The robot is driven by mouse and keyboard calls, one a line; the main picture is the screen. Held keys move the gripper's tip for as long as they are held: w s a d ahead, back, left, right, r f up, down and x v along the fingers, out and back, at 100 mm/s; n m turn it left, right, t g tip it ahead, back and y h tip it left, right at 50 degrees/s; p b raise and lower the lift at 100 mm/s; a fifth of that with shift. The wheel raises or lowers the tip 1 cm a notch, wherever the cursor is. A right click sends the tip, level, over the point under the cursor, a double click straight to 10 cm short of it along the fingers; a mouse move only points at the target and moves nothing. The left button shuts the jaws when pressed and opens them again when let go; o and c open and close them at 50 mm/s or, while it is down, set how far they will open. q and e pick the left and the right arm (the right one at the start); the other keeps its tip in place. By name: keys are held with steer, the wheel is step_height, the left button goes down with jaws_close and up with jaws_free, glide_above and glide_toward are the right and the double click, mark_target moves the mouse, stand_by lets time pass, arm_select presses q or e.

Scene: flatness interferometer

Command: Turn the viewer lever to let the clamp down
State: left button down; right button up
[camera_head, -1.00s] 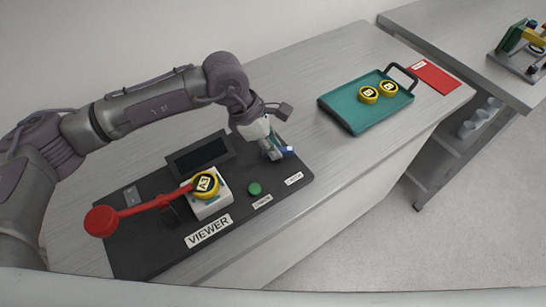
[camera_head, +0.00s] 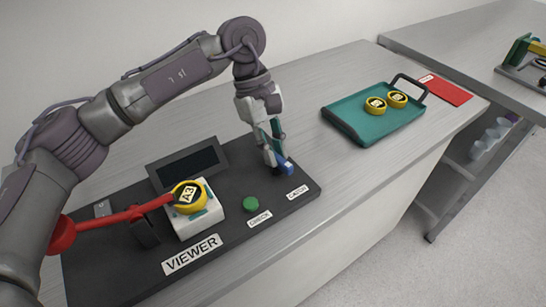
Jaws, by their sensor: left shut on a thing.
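The black viewer base (camera_head: 105,255) stands on the grey worktop. Its red lever (camera_head: 125,214) runs from a round red knob at the left, partly hidden by my left arm, to a yellow-rimmed A3 disc (camera_head: 189,196). The disc sits on a white block (camera_head: 201,219), with the lever's end at its edge. My left gripper (camera_head: 277,162) points down at the base's right end, shut on the blue catch piece (camera_head: 285,167) by the CATCH label (camera_head: 297,192). The fingers hide part of this piece. My right gripper is out of view.
A green CHECK button (camera_head: 250,204) and a dark screen (camera_head: 188,165) are on the viewer. A teal tray (camera_head: 370,132) with two yellow-rimmed discs and a red mat (camera_head: 445,90) lie farther right. Clear worktop lies between viewer and tray.

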arm_select(q)
steer(key=shift+w+m+b, duration=0.1)
steer(key=shift+m+b, duration=0.2)
steer(key=shift+m, duration=0.3)
steer(key=shift+r, duration=0.1)
steer(key=c, duration=1.1)
jaws_free()
